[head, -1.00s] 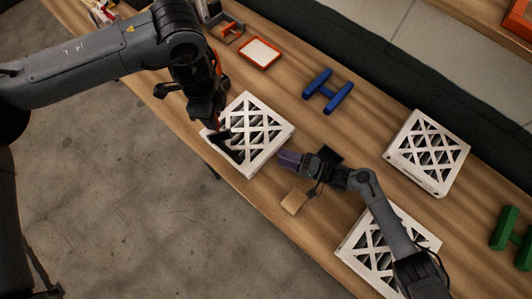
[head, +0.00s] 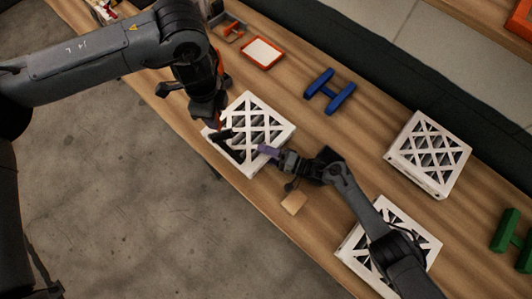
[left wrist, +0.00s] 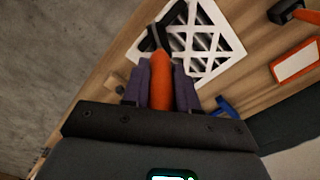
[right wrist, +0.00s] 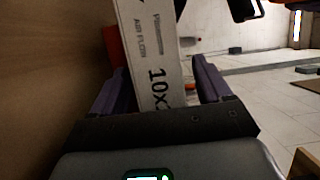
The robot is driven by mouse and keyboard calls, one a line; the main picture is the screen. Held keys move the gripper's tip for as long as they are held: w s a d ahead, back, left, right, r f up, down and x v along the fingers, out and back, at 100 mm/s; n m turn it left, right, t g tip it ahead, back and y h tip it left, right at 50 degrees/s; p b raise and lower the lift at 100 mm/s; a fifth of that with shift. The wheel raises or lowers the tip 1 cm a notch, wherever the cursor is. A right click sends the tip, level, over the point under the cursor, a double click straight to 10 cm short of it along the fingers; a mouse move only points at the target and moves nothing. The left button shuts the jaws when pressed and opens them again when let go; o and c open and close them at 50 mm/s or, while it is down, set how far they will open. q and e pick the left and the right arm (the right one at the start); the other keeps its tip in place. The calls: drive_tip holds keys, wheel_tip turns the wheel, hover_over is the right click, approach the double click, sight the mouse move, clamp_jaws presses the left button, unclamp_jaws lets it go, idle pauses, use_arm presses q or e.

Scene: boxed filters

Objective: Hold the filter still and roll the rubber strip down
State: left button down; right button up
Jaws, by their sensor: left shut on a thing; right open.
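The white lattice-faced filter (head: 262,128) lies near the front edge of the table. My left gripper (left wrist: 160,88) is shut on the orange handle of a roller tool (left wrist: 161,75), whose black head (left wrist: 155,38) is over the filter's left corner. Whether the head touches the filter is unclear. My right gripper (head: 268,150) is open at the filter's lower right side. In the right wrist view, the filter's printed side (right wrist: 152,50) shows between the spread purple fingers. I cannot clearly tell a rubber strip apart from the black tool head.
More white filters lie at the right (head: 428,155) and lower right (head: 405,232), the lower one partly behind my right arm. A blue H-shaped piece (head: 329,92), a green one (head: 513,235), an orange-framed tray (head: 262,52) and a tan block (head: 294,202) are on the table (head: 340,150).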

sight(220, 132)
drive_tip(key=shift+c, duration=0.3)
drive_tip(key=c, duration=1)
drive_tip(key=shift+c, duration=0.2)
use_arm(q)
drive_tip(key=shift+f, duration=3.8)
drive_tip(key=shift+r, duration=3.55)
